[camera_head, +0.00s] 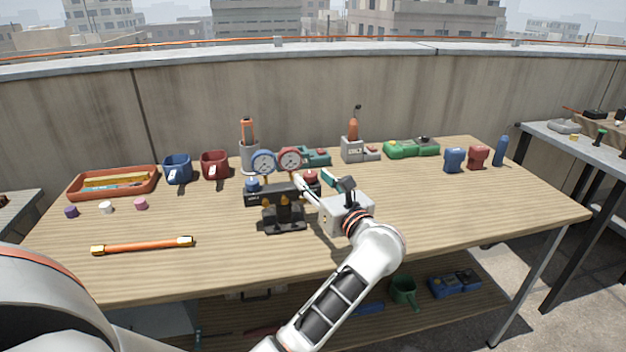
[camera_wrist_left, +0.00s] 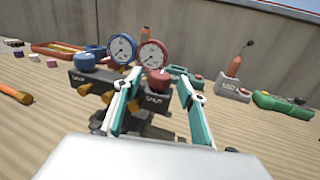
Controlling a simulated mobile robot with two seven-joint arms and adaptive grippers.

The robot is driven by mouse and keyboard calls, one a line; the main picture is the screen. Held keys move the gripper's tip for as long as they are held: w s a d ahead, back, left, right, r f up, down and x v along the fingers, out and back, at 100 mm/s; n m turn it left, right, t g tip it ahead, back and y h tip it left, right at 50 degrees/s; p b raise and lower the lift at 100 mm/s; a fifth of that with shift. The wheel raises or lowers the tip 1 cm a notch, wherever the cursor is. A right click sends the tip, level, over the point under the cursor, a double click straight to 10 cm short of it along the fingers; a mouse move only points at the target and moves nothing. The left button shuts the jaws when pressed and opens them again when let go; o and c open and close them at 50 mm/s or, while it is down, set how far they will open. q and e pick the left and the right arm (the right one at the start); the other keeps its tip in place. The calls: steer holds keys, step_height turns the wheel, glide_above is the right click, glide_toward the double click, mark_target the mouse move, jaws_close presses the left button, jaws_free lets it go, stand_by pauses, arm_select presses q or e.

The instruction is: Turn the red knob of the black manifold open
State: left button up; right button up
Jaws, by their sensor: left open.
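The black manifold (camera_head: 262,196) stands on the wooden workbench, with a blue-faced gauge, a red-faced gauge and brass fittings. Its red knob (camera_head: 311,176) is on the right end and its blue knob (camera_head: 252,184) on the left end. In the left wrist view the red knob (camera_wrist_left: 158,83) sits above a label that seems to read SHUT. My left gripper (camera_head: 313,178) is open at the manifold's right end. In its wrist view the teal-and-white fingers of my left gripper (camera_wrist_left: 158,78) stand on either side of the red knob, with gaps visible. My right gripper is not in view.
An orange tray (camera_head: 112,194), a blue bin (camera_head: 177,168) and a red bin (camera_head: 214,164) stand at the back left. An orange-handled bar (camera_head: 142,245) lies at front left. A grey box with an orange bottle (camera_head: 353,148) stands behind. The bench's right front is clear.

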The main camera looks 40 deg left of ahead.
arm_select(q)
steer(key=v, duration=0.6)
steer(key=shift+d, duration=0.2)
steer(key=shift+s, duration=0.15)
